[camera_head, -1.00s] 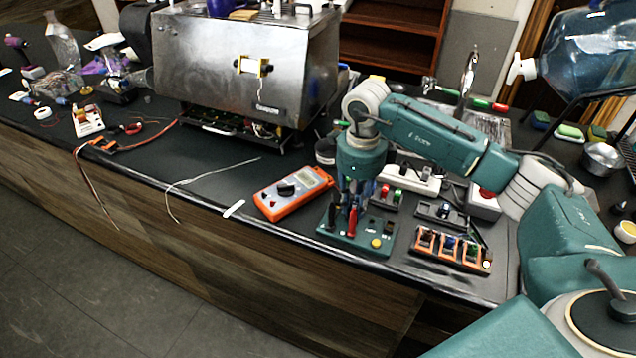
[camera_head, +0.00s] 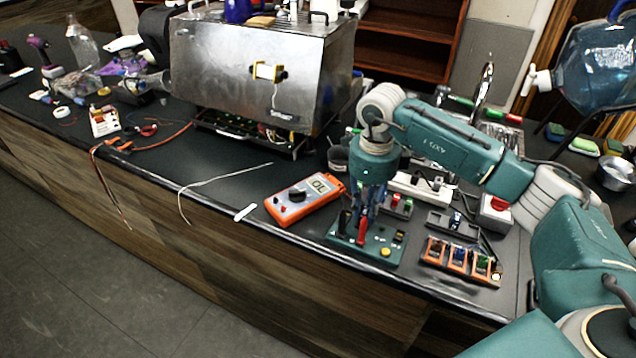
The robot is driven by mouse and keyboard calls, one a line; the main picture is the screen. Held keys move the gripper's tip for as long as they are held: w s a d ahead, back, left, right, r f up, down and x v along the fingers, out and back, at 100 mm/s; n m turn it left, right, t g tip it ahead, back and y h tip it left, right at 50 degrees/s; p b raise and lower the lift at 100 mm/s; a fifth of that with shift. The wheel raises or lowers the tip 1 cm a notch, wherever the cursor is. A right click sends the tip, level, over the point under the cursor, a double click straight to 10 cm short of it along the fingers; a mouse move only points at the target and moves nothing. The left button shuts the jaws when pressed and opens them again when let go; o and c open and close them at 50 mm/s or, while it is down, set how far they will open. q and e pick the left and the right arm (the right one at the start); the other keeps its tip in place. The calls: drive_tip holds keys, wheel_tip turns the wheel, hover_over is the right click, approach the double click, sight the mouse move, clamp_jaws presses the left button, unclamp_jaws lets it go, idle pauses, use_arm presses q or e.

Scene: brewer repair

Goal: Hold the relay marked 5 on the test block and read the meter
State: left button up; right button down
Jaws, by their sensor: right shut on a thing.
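The green test block (camera_head: 384,262) sits near the counter's front edge, with a red probe, a black probe and a yellow button on it. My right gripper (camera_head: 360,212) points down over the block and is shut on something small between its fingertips. The fingers hide most of it, so I cannot read a mark or tell if it touches the contacts. The orange meter (camera_head: 288,211) lies just left of the block. Its lit display (camera_head: 320,185) shows two characters that look like an upside-down "OL". My left gripper is out of view.
An orange rack (camera_head: 434,250) with several small relays stands right of the block. A steel brewer (camera_head: 235,75) stands behind, a power strip (camera_head: 420,187) and red-button box (camera_head: 496,208) behind the rack. Loose wires lie left of the meter.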

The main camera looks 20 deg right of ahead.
drive_tip(key=shift+r+p, duration=1.05)
drive_tip(key=shift+r, duration=0.95)
